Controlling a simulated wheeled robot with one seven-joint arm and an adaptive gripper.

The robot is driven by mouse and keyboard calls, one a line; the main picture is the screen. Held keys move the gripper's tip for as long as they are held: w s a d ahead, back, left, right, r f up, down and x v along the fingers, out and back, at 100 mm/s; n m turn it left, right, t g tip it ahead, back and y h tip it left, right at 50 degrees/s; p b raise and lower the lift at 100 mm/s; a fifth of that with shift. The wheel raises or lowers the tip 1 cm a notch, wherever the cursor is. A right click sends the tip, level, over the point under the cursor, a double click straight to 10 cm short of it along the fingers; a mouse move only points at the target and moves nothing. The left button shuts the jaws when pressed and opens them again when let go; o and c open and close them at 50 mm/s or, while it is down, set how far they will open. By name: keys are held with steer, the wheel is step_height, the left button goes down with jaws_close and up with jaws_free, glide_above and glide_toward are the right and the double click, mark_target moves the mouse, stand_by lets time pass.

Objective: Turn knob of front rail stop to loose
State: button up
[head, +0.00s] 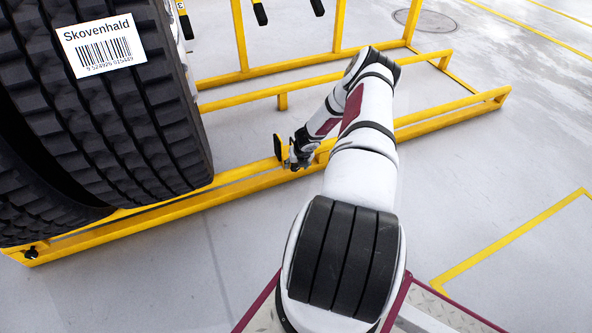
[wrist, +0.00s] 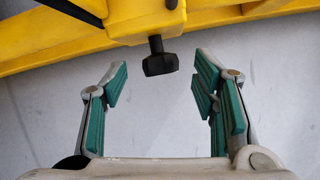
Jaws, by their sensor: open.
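A black knob (wrist: 160,61) sticks out on a short dark stem from a yellow block (wrist: 140,24) on the yellow rail in the wrist view. My gripper (wrist: 162,80) is open, with its green-padded fingers to the left and right of the knob and apart from it. How far the knob lies beyond the fingertips is hard to tell. In the head view, my gripper (head: 299,158) is low beside the rail, next to an upright black plate (head: 278,147) with a yellow edge. The knob cannot be made out there.
Large black tyres (head: 125,110) with a Skovenhald label stand on the left of the yellow rail frame (head: 235,190). Another small black knob (head: 31,252) sits at the frame's near left end. Yellow posts (head: 240,35) rise behind.

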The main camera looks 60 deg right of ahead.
steer(key=shift+b+x, duration=0.4)
steer(key=shift+x, duration=0.85)
steer(key=shift+c, duration=0.6)
steer(key=c, duration=1.1)
steer(key=shift+o, duration=0.2)
